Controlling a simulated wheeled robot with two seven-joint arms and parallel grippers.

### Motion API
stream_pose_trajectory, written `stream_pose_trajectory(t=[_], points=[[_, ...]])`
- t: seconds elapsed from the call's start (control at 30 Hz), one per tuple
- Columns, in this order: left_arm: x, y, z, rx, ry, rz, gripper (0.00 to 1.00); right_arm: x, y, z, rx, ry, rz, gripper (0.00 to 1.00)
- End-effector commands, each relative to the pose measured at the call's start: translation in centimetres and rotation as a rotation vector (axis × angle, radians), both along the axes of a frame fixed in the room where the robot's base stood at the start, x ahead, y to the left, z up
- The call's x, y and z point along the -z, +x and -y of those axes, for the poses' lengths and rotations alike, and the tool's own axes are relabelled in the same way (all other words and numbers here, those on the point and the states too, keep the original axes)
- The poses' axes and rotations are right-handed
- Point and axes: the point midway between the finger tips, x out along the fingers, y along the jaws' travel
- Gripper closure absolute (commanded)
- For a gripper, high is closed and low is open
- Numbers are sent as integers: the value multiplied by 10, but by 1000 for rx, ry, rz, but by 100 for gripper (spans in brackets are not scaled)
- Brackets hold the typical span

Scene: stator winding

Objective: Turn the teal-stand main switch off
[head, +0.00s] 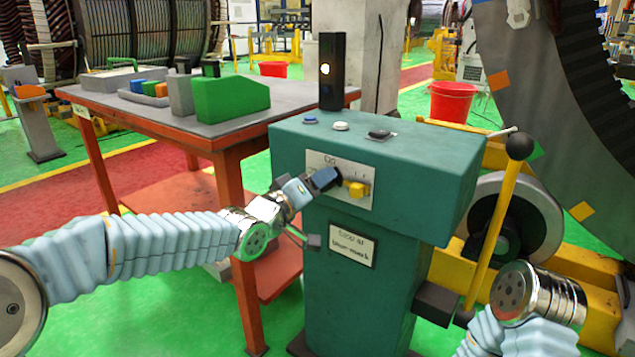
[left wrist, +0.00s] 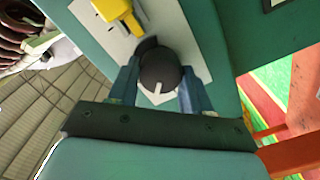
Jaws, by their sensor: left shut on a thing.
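The teal stand (head: 390,205) is in the middle of the head view, with a pale switch plate (head: 322,160) on its front. My left gripper (head: 328,179) is at this plate. In the left wrist view, a dark round knob (left wrist: 160,68) with a white pointer mark sits between my left gripper's two blue-grey fingers (left wrist: 157,88). The gripper is shut on the knob. In the head view the gripper hides the knob. A yellow switch handle (head: 357,188) is on the plate just right of the gripper; it also shows in the left wrist view (left wrist: 113,10). My right gripper does not show clearly.
Blue (head: 310,120) and white (head: 340,127) buttons and a black lamp post (head: 332,72) with a lit lamp are on the stand's top. A yellow lever (head: 492,235) with a black ball stands at right. An orange-legged table (head: 150,112) is at left.

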Motion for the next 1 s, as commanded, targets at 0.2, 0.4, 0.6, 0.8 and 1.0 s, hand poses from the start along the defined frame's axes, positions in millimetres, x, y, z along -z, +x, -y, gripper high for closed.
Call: stream_pose_trajectory(t=[0.2,0.4,0.6,0.8,1.0], points=[[1,1,-2,-2,-168,-121,82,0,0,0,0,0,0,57],[2,1,-2,-3,-315,-229,82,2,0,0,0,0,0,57],[2,1,-2,-2,-440,-319,82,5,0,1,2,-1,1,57],[2,1,-1,-2,-531,-385,82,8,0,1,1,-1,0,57],[2,1,-1,-2,-582,-422,82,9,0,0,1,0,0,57]])
